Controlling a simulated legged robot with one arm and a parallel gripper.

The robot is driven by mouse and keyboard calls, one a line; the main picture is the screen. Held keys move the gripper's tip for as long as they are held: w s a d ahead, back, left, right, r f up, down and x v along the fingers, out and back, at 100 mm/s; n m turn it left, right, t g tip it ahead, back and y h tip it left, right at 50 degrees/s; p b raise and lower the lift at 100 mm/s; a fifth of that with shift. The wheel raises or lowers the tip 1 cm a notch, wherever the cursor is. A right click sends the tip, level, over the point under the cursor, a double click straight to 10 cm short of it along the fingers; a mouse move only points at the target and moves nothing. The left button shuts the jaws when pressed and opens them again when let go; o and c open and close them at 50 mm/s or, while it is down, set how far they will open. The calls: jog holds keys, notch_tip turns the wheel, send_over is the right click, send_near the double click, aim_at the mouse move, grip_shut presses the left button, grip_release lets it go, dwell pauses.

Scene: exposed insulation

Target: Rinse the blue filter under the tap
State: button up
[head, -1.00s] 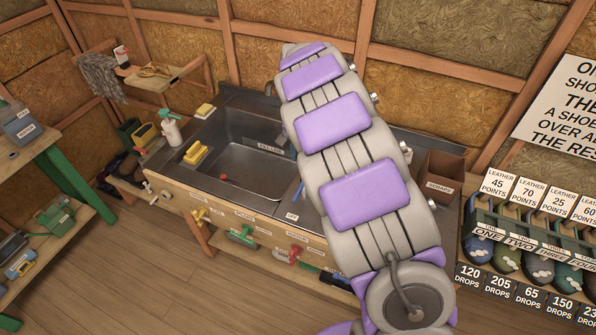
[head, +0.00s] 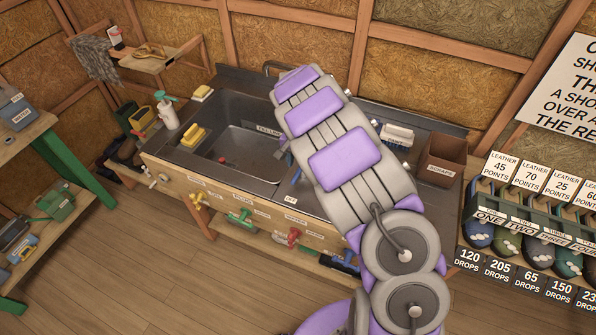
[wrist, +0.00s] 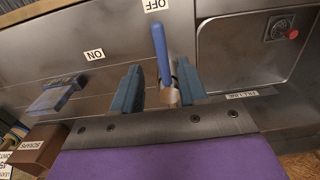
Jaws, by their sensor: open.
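My gripper (wrist: 160,92) is open in the wrist view, its two dark blue-grey fingers on either side of a blue lever (wrist: 161,48). The lever's brownish base lies between the fingers; I cannot tell whether they touch it. The lever points to the OFF label (wrist: 157,5); the ON label (wrist: 95,54) is to the left. In the head view the lever's blue end (head: 296,178) shows beside my arm, which hides most of the gripper. A curved tap (head: 283,67) stands behind the sink (head: 235,135). A bluish translucent piece (wrist: 58,96) lies left; I cannot tell if it is the filter.
A brown SCRAPS bin (head: 441,160) stands at the counter's right end, with a pale block-like item (head: 397,135) left of it. Yellow sponges (head: 193,136) and a spray bottle (head: 167,113) are at the left. A red piece (head: 222,160) is in the basin.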

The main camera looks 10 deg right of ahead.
aim_at(297, 174)
jog(key=shift+a+f, duration=0.25)
jog(key=shift+f, duration=0.85)
jog(key=shift+a+f, duration=0.2)
jog(key=shift+f, duration=0.85)
jog(key=shift+d, duration=0.1)
jog(key=shift+d, duration=0.1)
jog(key=shift+c, duration=0.7)
grip_shut()
